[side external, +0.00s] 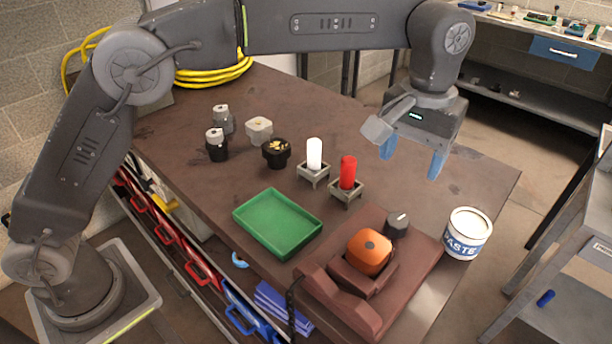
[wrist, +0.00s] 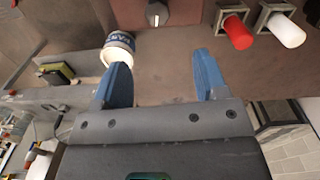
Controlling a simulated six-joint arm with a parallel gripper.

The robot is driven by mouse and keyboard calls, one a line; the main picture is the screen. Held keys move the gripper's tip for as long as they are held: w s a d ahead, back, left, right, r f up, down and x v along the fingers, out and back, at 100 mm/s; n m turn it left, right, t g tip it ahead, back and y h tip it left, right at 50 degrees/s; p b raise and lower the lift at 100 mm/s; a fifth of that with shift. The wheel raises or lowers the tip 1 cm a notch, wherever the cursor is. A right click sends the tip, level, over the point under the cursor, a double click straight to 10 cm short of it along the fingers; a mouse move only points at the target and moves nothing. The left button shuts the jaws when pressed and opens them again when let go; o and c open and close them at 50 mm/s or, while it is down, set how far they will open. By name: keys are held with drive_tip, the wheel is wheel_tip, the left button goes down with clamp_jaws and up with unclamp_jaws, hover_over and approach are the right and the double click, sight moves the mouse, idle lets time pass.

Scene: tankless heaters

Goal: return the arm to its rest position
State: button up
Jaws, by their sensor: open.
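My gripper (side external: 412,160) has blue fingers and hangs above the right part of the brown table (side external: 330,115). Its fingers are apart with nothing between them. The gripper also shows in the wrist view (wrist: 166,80), with bare table between and beyond the fingertips. My arm reaches across the top of the side view from the left. In the wrist view, the left finger overlaps part of the white waste cup (wrist: 117,46); I cannot tell from that view how far apart they are. In the side view the cup (side external: 467,235) stands at the table's right edge, below the gripper.
A red cylinder (side external: 347,172) and a white cylinder (side external: 314,154) stand in square holders. A green tray (side external: 277,224), an orange block (side external: 369,252) in a brown fixture, a dark knob (side external: 397,225) and a black cup (side external: 276,153) stand nearby. The table's back right is clear.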

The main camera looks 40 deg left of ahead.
drive_tip(key=s+a+r+t, duration=0.1)
drive_tip(key=s+a+r, duration=0.35)
drive_tip(key=a, duration=0.35)
drive_tip(key=s+a+r+t, duration=0.25)
drive_tip(key=s+a, duration=0.25)
drive_tip(key=a, duration=0.4)
drive_tip(key=s+a+f+t, duration=0.1)
drive_tip(key=s+a+f, duration=0.3)
drive_tip(key=s, duration=0.3)
drive_tip(key=s+a+f+m+t, duration=0.1)
drive_tip(key=s+a+f, duration=0.2)
drive_tip(key=s+a, duration=0.2)
drive_tip(key=shift+s+f, duration=0.4)
drive_tip(key=shift+s, duration=0.8)
